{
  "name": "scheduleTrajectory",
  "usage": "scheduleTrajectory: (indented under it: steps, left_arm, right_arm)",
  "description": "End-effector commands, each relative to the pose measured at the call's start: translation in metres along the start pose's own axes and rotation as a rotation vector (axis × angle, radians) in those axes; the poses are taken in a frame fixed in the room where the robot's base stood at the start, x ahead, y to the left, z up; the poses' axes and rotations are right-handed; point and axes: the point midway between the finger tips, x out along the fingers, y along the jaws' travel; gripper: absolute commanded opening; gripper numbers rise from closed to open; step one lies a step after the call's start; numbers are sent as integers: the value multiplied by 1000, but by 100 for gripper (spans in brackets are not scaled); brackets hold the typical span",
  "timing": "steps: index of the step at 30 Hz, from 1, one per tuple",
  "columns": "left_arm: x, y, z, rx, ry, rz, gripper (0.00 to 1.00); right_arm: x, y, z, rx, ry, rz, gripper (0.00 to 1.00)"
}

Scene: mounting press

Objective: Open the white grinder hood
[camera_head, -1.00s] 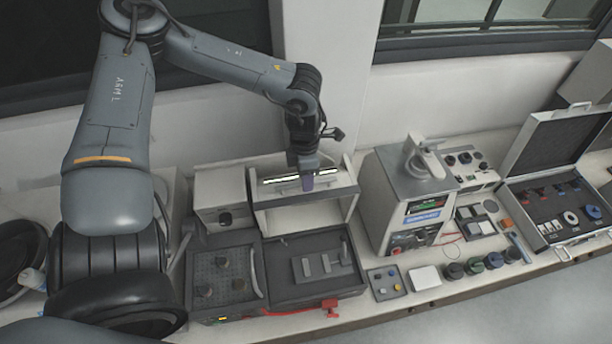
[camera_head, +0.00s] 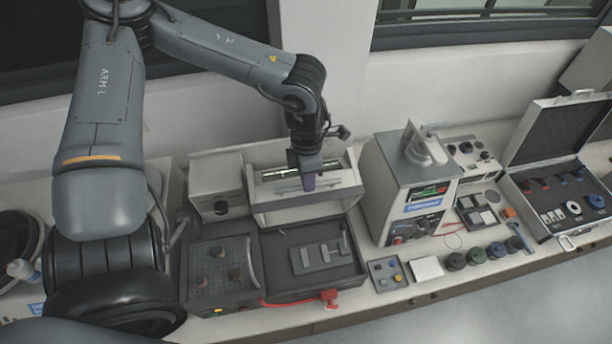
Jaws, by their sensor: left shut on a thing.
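The white grinder hood (camera_head: 339,194) sits at the back of the grey grinder on the bench, left of the middle in the head view. It looks tilted up, with its lit slot facing upward and its front edge above the dark grinding bed (camera_head: 288,260). My left gripper (camera_head: 309,182) reaches down from above and is shut on the hood's front handle (camera_head: 288,187). The gripper hides part of the handle and the slot. My right gripper is not in view.
A control box (camera_head: 217,190) adjoins the hood on the left. A white and grey mounting press (camera_head: 405,200) stands close on its right. A red handle (camera_head: 329,298) lies at the grinder's front. An open case (camera_head: 560,195) is at the far right.

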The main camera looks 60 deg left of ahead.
Motion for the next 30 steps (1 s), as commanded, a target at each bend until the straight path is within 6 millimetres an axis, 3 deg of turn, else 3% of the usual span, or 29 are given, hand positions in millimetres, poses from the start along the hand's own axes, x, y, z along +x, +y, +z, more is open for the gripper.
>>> scheduleTrajectory:
  steps: [8,9,13,23,30]
  left_arm:
    - [0,0,0,-1,0,-1,0]
    - [0,0,0,-1,0,-1,19]
    - [0,0,0,-1,0,-1,39]
    - [0,0,0,-1,0,-1,40]
    - [-16,0,1,1,-3,1,40]
  right_arm:
    - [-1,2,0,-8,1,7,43]
    - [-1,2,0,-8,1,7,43]
    - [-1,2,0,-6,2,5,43]
    - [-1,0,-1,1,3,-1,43]
    - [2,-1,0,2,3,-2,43]
